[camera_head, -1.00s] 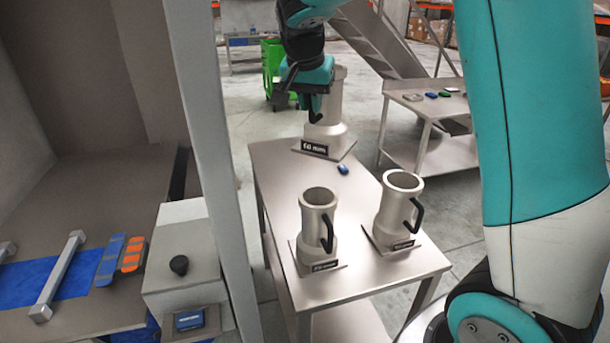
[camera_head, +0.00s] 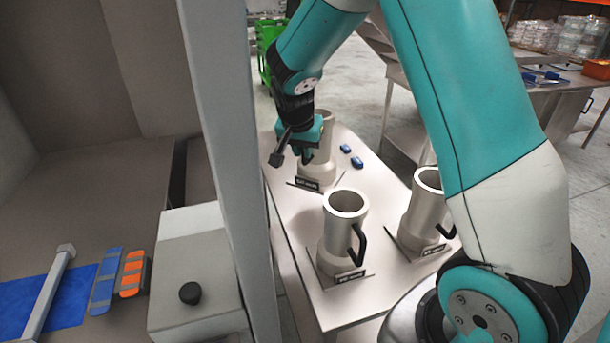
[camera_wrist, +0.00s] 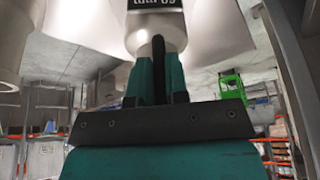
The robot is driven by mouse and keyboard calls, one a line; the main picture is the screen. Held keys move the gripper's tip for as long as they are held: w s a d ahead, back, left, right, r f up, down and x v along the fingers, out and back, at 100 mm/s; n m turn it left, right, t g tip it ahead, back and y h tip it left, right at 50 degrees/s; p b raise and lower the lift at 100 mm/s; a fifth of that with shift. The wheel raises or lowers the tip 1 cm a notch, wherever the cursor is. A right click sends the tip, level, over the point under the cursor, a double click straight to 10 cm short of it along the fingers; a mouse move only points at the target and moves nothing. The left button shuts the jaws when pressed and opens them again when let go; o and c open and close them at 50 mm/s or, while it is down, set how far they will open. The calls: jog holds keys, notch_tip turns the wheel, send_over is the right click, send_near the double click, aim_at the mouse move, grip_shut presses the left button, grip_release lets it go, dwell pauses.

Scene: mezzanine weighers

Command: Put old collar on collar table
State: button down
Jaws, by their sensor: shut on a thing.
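A pale metal collar (camera_head: 326,142), a tall cylinder with a flared foot and a black label, stands at the far end of a steel table (camera_head: 293,232). My gripper (camera_head: 309,154) is at its near side. In the wrist view my gripper's fingers (camera_wrist: 160,82) are shut on the black handle (camera_wrist: 158,48) of a labelled collar (camera_wrist: 157,25). The label is upside down and cut off there. Two similar collars with black handles stand nearer, one in the middle (camera_head: 343,222) and one at the right (camera_head: 421,207), partly behind my arm. I cannot tell which collar is the old one.
Two small blue objects (camera_head: 351,155) lie right of the far collar. A grey post (camera_head: 222,150) stands left of the table. A green container (camera_head: 268,47) is behind, and another bench (camera_head: 560,90) at right.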

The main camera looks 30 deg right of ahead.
notch_tip(320, 180, down, 9)
jog(key=p, duration=0.1)
jog(key=shift+p, duration=0.4)
jog(key=shift+f, duration=0.2)
jog(key=c, duration=1.1)
grip_release()
jog(key=shift+r, duration=0.15)
jog(key=b+v, duration=0.2)
jog(key=v, duration=1)
jog(key=shift+d+b, duration=0.1)
jog(key=shift+b, duration=0.25)
